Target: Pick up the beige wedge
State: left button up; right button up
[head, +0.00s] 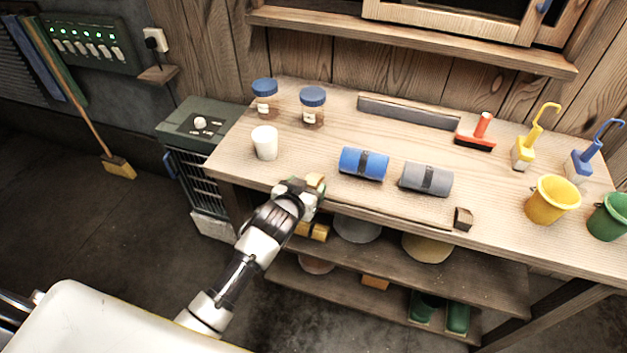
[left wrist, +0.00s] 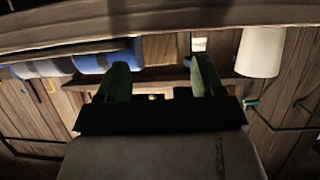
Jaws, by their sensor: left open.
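A small beige-yellow piece (head: 315,181), which looks like the beige wedge, shows at the front edge of the workbench, right at the tip of my left gripper (head: 304,190). The gripper hides part of it, and I cannot tell whether they touch. In the left wrist view, which is upside down, the two green fingers of my left gripper (left wrist: 161,78) stand apart with a gap between them. I cannot make out the wedge there. My right gripper is not in view.
A white cup (head: 265,142) stands left of the gripper; a blue roll (head: 363,163) and a grey roll (head: 426,179) lie to its right. Two blue-lidded jars stand behind. A small brown block (head: 463,219) sits near the front edge. Buckets stand at the right.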

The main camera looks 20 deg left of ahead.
aim_at(312, 178)
pick_arm(q)
jog(key=shift+w+r, duration=0.1)
jog(key=shift+w, duration=0.4)
jog(key=p+x, duration=0.1)
jog(key=x, duration=0.2)
jog(key=shift+w, duration=0.15)
jog(key=shift+w+f, duration=0.25)
jog(key=shift+w, duration=0.1)
pick_arm(e)
jog(key=shift+s+a+r, duration=0.55)
jog(key=shift+s+a, duration=0.05)
jog(key=shift+a, duration=0.05)
pick_arm(q)
jog(key=c, duration=0.9)
jog(key=shift+c, duration=0.5)
pick_arm(e)
jog(key=shift+d, duration=0.4)
pick_arm(q)
jog(key=shift+r, duration=0.15)
